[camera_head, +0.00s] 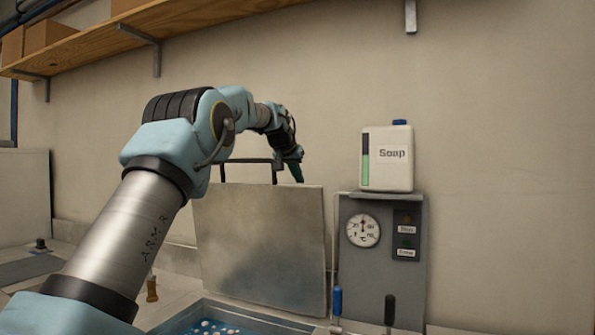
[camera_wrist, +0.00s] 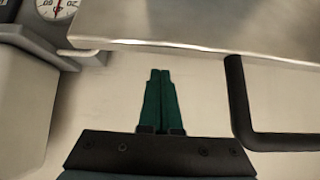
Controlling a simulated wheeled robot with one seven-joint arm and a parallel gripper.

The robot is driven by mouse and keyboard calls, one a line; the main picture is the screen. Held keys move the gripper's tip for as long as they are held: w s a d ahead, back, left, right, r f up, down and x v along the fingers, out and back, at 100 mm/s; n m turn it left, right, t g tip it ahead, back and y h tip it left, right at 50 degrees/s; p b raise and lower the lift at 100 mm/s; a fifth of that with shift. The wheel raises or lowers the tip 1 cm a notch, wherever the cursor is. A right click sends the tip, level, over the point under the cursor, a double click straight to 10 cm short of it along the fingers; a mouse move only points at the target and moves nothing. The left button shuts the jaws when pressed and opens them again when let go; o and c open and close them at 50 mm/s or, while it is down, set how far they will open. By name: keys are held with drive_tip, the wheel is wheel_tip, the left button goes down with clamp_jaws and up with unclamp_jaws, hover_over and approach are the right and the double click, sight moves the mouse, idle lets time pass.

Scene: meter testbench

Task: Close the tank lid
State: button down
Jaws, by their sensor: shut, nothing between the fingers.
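The tank lid (camera_head: 262,245) is a grey metal plate standing open, close to upright, in the head view. A black bar handle (camera_head: 245,162) shows along its top edge. In the wrist view the lid's metal edge (camera_wrist: 210,45) runs across the top and the dark handle (camera_wrist: 238,105) is at the right. The tank (camera_head: 235,312) below is open, with blue liquid and pale bits in it. My gripper (camera_head: 297,172) is at the lid's top right, beside the handle. In the wrist view its green fingers (camera_wrist: 160,80) are together and empty, apart from the handle.
A grey panel (camera_head: 383,285) with a gauge (camera_head: 363,230) and buttons stands right of the lid. A soap jug (camera_head: 388,158) sits on it. Blue-handled (camera_head: 337,302) and black-handled (camera_head: 389,310) levers stand in front. A wooden shelf (camera_head: 150,22) hangs above on the wall.

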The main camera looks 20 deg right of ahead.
drive_tip(key=shift+s+a+f, duration=0.25)
drive_tip(key=shift+s+a, duration=0.45)
drive_tip(key=shift+a, duration=0.05)
drive_tip(key=shift+s+a+f, duration=0.1)
drive_tip(key=shift+s+a, duration=0.1)
